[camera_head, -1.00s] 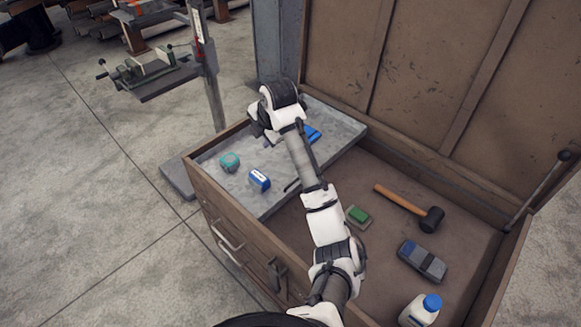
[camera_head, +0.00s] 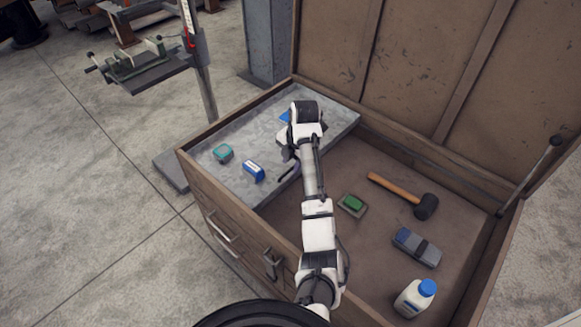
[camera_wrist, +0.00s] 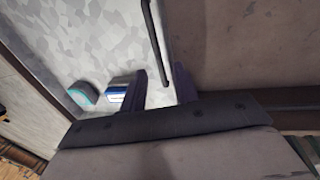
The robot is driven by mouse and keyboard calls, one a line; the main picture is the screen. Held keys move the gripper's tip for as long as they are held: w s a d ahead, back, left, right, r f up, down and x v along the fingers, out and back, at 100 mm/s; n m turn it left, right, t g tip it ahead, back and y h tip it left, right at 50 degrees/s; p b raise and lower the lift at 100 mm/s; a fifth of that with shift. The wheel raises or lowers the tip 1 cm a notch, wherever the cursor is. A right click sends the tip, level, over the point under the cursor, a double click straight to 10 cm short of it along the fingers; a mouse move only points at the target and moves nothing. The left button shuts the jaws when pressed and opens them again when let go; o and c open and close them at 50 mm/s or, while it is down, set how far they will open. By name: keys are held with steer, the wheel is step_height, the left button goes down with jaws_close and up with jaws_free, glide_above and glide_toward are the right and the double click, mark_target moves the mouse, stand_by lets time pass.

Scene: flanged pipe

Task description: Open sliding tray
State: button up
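The sliding tray (camera_head: 235,132) is a grey, speckled shelf across the left end of an open wooden chest (camera_head: 188,168). Its surface (camera_wrist: 95,32) also fills the upper left of the wrist view. A thin dark handle bar (camera_head: 289,172) runs along its right edge and shows in the wrist view (camera_wrist: 153,35). My gripper (camera_wrist: 161,72) is open, its two dark fingers on either side of the bar's near end. I cannot tell whether they touch it. In the head view my wrist hides most of the gripper and part of the tray's right edge.
On the tray are a teal item (camera_head: 223,153), a blue and white box (camera_head: 253,170) and a blue item (camera_head: 285,117). The chest floor holds a green sponge-like block (camera_head: 352,203), a mallet (camera_head: 400,193), a grey-blue block (camera_head: 416,247) and a bottle (camera_head: 415,298).

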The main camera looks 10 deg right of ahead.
steer(key=shift+w+a+f, duration=0.1)
steer(key=shift+w+f, duration=0.05)
steer(key=shift+f, duration=0.5)
steer(key=shift+w+a+f, duration=0.1)
steer(key=shift+f, duration=0.55)
steer(key=shift+c, duration=0.3)
jaws_close()
